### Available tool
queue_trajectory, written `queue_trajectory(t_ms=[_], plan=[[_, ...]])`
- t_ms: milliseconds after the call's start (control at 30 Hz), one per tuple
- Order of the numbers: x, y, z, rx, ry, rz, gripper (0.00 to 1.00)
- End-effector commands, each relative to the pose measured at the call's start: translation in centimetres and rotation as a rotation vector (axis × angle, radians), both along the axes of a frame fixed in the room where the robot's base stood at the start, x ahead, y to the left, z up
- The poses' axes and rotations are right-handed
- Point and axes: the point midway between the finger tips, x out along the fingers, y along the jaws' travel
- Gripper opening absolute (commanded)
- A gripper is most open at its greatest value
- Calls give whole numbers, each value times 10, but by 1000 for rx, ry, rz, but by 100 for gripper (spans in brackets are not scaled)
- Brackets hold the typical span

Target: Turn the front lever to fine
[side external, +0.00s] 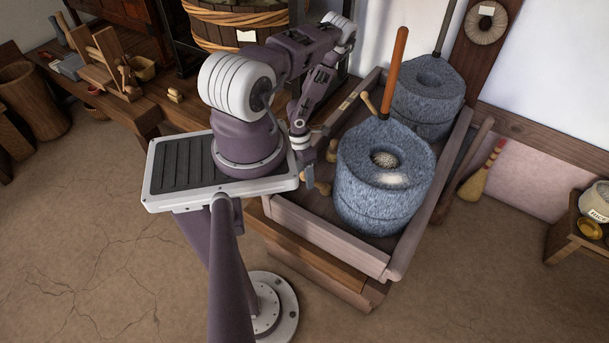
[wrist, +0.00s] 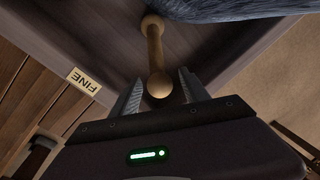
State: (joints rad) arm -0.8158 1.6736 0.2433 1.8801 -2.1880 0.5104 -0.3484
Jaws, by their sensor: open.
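The front lever is a pale wooden bar with rounded ends; in the wrist view (wrist: 155,50) it runs from beside the dark stone down to a ball end between my fingers. In the side view, a wooden knob (side external: 322,187) shows beside the front quern (side external: 385,190). My gripper (wrist: 160,77) is open, one finger on each side of the ball end, with visible gaps. In the side view my gripper (side external: 309,176) hangs at the left of the front quern, small and partly unclear. A FINE label (wrist: 84,80) is on the wood to the left of the lever in the wrist view.
The wooden trough (side external: 330,235) holds the front quern and a rear quern (side external: 428,88). An upright orange handle (side external: 396,70) rises from the front quern. Another wooden knob (side external: 332,150) lies farther back. A broom (side external: 480,175) leans at the right.

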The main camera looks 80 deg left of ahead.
Motion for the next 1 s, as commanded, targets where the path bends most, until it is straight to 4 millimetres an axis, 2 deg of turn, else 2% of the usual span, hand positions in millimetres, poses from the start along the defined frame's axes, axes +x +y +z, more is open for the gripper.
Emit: queue_trajectory(t_ms=[33, 67, 300, 1000], plan=[[0, 0, 0, 0, 0, 0, 53], [0, 0, 0, 0, 0, 0, 47], [0, 0, 0, 0, 0, 0, 0], [0, 0, 1, 0, 0, 0, 0]])
